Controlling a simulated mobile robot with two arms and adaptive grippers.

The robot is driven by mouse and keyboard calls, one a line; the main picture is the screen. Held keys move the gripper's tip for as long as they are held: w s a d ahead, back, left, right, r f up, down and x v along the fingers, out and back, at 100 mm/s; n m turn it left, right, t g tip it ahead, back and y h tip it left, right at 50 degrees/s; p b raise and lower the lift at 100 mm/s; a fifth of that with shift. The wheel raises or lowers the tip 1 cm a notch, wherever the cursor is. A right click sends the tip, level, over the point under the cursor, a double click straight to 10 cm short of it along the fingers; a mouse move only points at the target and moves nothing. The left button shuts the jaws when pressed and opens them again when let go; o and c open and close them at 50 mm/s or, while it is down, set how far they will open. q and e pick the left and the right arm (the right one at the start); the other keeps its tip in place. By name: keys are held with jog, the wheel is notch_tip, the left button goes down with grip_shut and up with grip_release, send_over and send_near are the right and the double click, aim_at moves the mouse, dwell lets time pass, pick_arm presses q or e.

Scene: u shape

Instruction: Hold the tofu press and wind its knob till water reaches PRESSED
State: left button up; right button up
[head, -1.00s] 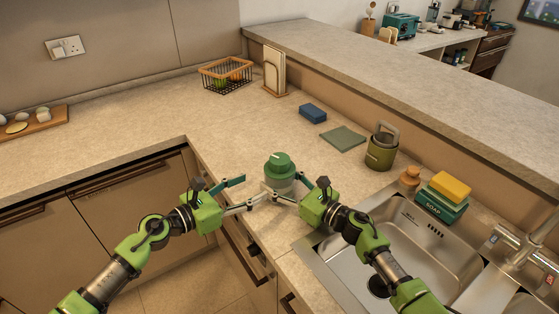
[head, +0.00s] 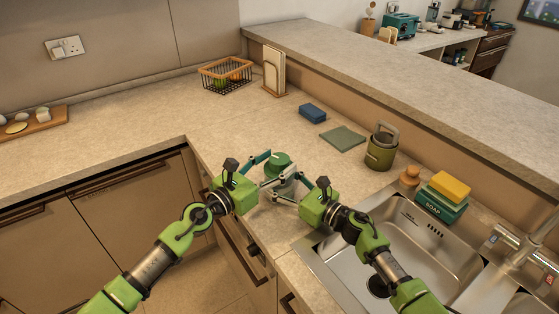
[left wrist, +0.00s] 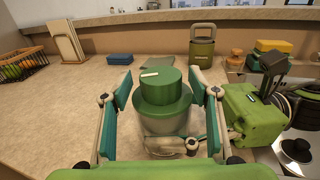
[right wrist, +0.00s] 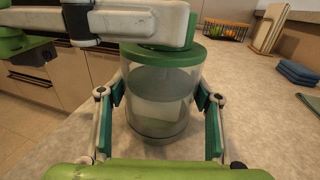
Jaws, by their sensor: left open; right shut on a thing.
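The tofu press stands upright on the counter near its front edge, with a green knob (head: 280,160) on top and a clear body (right wrist: 160,105) showing a pale block, liquid and a disc inside. In the left wrist view the knob (left wrist: 162,88) has a white mark on its top. My left gripper (head: 274,170) is open, its fingers on either side of the knob, with gaps visible. My right gripper (right wrist: 160,125) is shut on the press's clear body, below the knob. The left arm hides part of the press top in the right wrist view. I cannot read a PRESSED mark.
A sink (head: 390,240) lies at the right, with a soap box (head: 441,203) and yellow sponge (head: 452,184) behind it.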

pick_arm(q)
jog(key=shift+x, duration=0.8)
jog(key=c, duration=1.1)
jog(key=shift+f, duration=0.15)
jog(key=shift+a+f+m+g+h, duration=0.15)
jog(key=shift+m+g+h, duration=0.25)
jog(key=shift+g, duration=0.1)
jog(key=m+g+h, duration=0.3)
jog(key=shift+w+g, duration=0.1)
jog(key=shift+g, duration=0.2)
jog(key=shift+m+g+h, duration=0.6)
jog(key=shift+m+g, duration=0.5)
jog(key=shift+g, duration=0.5)
jog(key=shift+m+g+h, duration=0.3)
jog(key=shift+m+g, duration=0.2)
jog(key=shift+g, duration=0.3)
